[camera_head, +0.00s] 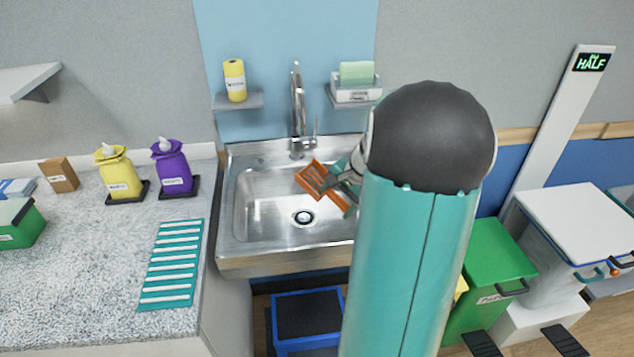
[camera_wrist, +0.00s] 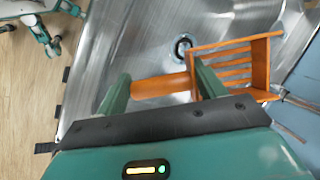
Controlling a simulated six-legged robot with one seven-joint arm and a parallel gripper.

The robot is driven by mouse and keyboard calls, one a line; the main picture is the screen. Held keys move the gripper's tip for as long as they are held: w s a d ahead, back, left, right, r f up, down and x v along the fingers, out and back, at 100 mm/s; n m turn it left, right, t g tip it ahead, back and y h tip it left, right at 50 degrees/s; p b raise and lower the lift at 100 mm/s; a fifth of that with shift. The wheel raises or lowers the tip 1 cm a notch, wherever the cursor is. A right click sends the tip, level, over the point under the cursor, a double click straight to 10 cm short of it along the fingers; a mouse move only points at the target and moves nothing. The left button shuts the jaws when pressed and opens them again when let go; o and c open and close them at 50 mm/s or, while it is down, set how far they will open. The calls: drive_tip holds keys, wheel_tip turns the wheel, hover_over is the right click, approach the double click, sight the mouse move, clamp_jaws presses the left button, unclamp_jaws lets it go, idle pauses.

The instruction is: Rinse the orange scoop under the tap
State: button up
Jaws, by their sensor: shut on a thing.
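The orange scoop (camera_head: 314,179) has a slotted head and is held over the steel sink (camera_head: 255,244), close to the tap (camera_head: 298,110). My gripper (camera_head: 345,180) is shut on its handle, and my arm hides part of the sink's right side. In the wrist view, the scoop's handle (camera_wrist: 160,86) lies between the two green fingers of my gripper (camera_wrist: 160,92), and its slotted head (camera_wrist: 240,65) extends to the right. The sink basin with its drain (camera_wrist: 182,47) shows below. I cannot tell whether water is running.
The counter left of the sink holds a yellow bottle (camera_head: 119,175), a purple bottle (camera_head: 172,168) and a teal striped mat (camera_head: 172,265). Small shelves flank the tap, with a yellow container (camera_head: 234,80) and a green sponge (camera_head: 356,73). A green bin (camera_head: 490,275) stands at right.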

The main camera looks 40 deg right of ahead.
drive_tip(key=shift+s+a, duration=0.4)
drive_tip(key=shift+s, duration=0.35)
drive_tip(key=shift+s+a, duration=0.4)
drive_tip(key=shift+s, duration=0.35)
drive_tip(key=shift+s+a, duration=0.4)
drive_tip(key=shift+s, duration=0.35)
drive_tip(key=s+a+r, duration=0.2)
drive_tip(key=s+r, duration=0.2)
drive_tip(key=shift+s+a, duration=0.2)
idle(0.6)
drive_tip(key=shift+s, duration=0.1)
